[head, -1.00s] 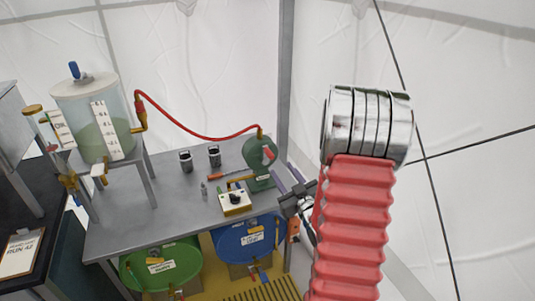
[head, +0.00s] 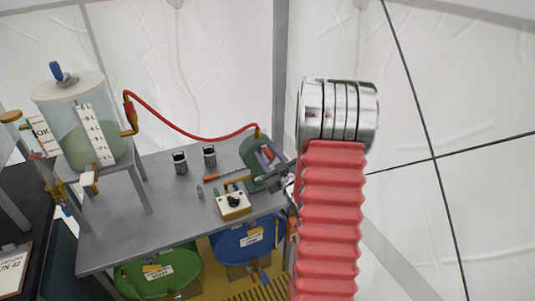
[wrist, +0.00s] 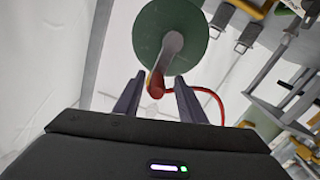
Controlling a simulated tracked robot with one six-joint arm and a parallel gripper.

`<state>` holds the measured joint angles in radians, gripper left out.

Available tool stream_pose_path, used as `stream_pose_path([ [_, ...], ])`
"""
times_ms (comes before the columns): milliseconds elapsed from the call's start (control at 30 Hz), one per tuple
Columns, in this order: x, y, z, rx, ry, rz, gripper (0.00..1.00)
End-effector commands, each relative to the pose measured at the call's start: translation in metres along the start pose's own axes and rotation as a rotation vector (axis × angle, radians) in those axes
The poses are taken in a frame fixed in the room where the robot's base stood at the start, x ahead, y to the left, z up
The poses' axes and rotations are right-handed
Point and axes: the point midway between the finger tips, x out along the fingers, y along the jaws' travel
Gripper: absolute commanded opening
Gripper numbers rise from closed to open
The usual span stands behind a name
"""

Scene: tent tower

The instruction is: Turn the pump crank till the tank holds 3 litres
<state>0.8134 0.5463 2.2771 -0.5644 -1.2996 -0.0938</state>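The clear tank (head: 65,112) stands on a raised stand at the left, partly filled with green liquid. Its white scale strip (head: 95,135) is too small to read surely. The green round pump (head: 252,150) sits at the table's right end, partly covered by my gripper (head: 268,160). In the wrist view the pump's disc (wrist: 148,30) is ahead, with a grey crank arm (wrist: 168,52) ending in a red handle (wrist: 156,88). The handle appears between my two open fingers; I cannot tell whether they touch it.
A red hose (head: 185,130) runs from tank to pump. Green (head: 160,272) and blue (head: 240,243) drums stand below.

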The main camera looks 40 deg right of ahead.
Motion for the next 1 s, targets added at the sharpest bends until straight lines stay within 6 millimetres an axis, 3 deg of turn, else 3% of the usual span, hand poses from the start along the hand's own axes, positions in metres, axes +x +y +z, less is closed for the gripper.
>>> stream_pose_path([
  [167, -0.0021, 0.0046, 0.0013, 0.000, -0.003, 0.009, 0.37],
  [700, -0.0031, 0.0065, 0.0019, 0.000, -0.004, 0.012, 0.00],
  [1000, -0.0033, 0.0078, 0.0024, 0.000, -0.004, 0.013, 0.00],
])
